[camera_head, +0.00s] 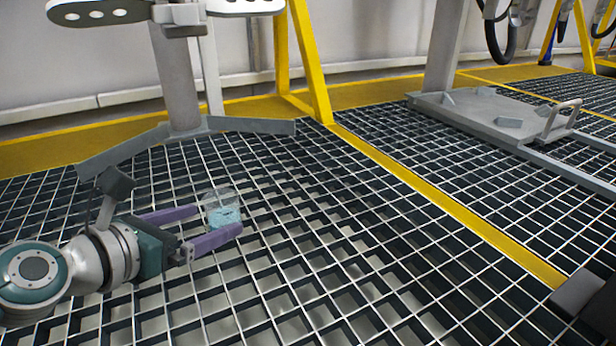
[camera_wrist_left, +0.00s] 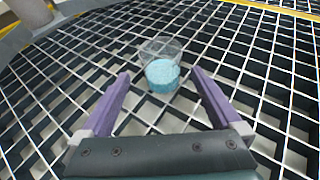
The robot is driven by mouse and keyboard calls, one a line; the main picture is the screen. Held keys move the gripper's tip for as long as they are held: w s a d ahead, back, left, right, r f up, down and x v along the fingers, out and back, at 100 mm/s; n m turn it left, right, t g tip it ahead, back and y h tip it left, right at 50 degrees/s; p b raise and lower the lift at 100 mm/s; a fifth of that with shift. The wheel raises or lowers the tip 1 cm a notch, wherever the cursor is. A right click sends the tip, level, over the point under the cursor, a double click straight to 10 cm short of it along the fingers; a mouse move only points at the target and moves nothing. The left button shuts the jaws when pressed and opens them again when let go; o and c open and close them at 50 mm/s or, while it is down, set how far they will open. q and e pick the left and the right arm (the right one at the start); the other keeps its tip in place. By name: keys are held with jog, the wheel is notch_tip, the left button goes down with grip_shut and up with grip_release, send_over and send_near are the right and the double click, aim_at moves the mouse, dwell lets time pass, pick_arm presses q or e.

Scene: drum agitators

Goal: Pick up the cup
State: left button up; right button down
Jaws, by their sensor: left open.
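A clear cup (camera_head: 222,208) with light blue contents stands on the floor grating in the head view, left of centre. It also shows in the left wrist view (camera_wrist_left: 162,68), upright, just beyond the fingertips and between their lines. My left gripper (camera_head: 218,221) has purple fingers and is open. In the head view its near finger overlaps the cup's lower front, and its far finger points to the cup's left side. In the wrist view the fingers (camera_wrist_left: 160,74) are spread wider than the cup, with nothing held.
The floor is dark metal grating (camera_head: 350,260) with a yellow strip (camera_head: 440,205) running across it. A grey post with a splayed base (camera_head: 185,130) stands behind the cup. A grey platform (camera_head: 490,115) lies at the back right. The grating right of the cup is clear.

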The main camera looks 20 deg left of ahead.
aim_at(211, 221)
pick_arm(q)
jog(key=b+x, duration=0.1)
jog(key=x, duration=0.2)
jog(key=shift+d+f+b, duration=0.15)
jog(key=shift+f+b, duration=0.1)
jog(key=shift+b, duration=0.1)
jog(key=shift+w, duration=0.35)
jog(key=shift+c, duration=0.7)
jog(key=c, duration=1.3)
jog(key=shift+r, duration=0.15)
notch_tip(211, 221, up, 20)
jog(key=p, duration=1.9)
